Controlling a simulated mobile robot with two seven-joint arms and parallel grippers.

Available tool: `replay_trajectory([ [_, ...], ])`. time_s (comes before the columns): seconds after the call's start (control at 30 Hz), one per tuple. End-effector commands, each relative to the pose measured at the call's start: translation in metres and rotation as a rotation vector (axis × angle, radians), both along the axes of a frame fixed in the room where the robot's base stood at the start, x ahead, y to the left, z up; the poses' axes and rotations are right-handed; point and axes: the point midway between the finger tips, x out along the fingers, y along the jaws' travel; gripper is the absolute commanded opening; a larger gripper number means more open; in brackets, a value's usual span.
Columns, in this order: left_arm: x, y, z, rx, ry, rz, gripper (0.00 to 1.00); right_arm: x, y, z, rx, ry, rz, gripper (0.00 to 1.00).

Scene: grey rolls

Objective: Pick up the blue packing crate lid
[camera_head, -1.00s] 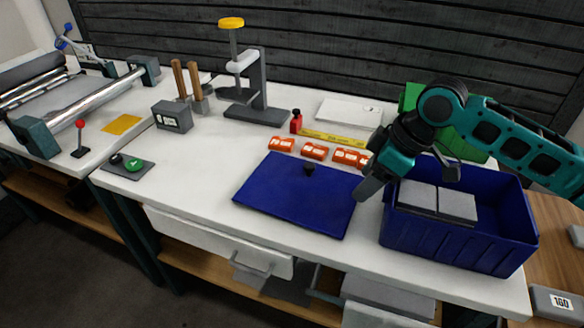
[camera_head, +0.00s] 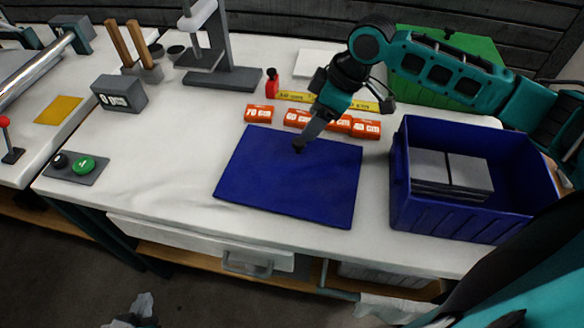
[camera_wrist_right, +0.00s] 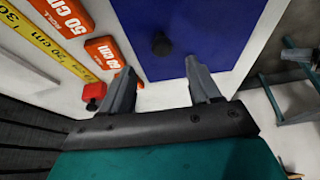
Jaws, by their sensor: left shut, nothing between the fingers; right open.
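The blue packing crate lid (camera_head: 270,185) lies flat on the white bench, with a small black knob (camera_head: 299,149) near its far edge. My right gripper (camera_head: 304,139) reaches in from the right, pointing down at the knob. In the right wrist view my right gripper (camera_wrist_right: 160,86) is open and empty. The knob (camera_wrist_right: 161,44) shows beyond the fingertips, between their lines, with the lid (camera_wrist_right: 200,30) around it. Whether a finger touches the knob, I cannot tell. The open blue crate (camera_head: 440,226) stands right of the lid. My left gripper (camera_head: 142,303) is shut and empty at the bottom edge.
Grey slabs (camera_head: 470,172) lie in the crate. Orange length blocks (camera_head: 258,113), a yellow ruler (camera_head: 296,97) and a red bottle (camera_head: 272,84) sit behind the lid. A grey press stand (camera_head: 232,78) stands at the back.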

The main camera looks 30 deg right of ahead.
Motion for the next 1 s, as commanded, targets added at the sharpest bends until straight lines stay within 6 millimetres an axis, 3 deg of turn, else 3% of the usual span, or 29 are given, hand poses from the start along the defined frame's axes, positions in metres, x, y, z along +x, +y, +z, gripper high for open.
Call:
replay_trajectory([
  [0.33, -0.001, -0.001, -0.004, -0.001, 0.003, -0.001, 0.0, 0.005, 0.009, -0.025, -0.001, 0.001, 0.0, 0.62],
  [0.6, -0.001, -0.001, -0.008, -0.001, 0.002, -0.001, 0.0, 0.013, 0.022, -0.06, 0.0, 0.0, -0.001, 0.62],
  [0.83, 0.002, -0.001, -0.006, -0.002, -0.005, -0.001, 0.0, 0.014, 0.022, -0.062, -0.002, -0.001, -0.001, 0.62],
  [1.0, 0.004, -0.001, -0.005, -0.001, -0.009, -0.001, 0.0, 0.014, 0.022, -0.062, -0.002, -0.001, -0.001, 0.47],
])
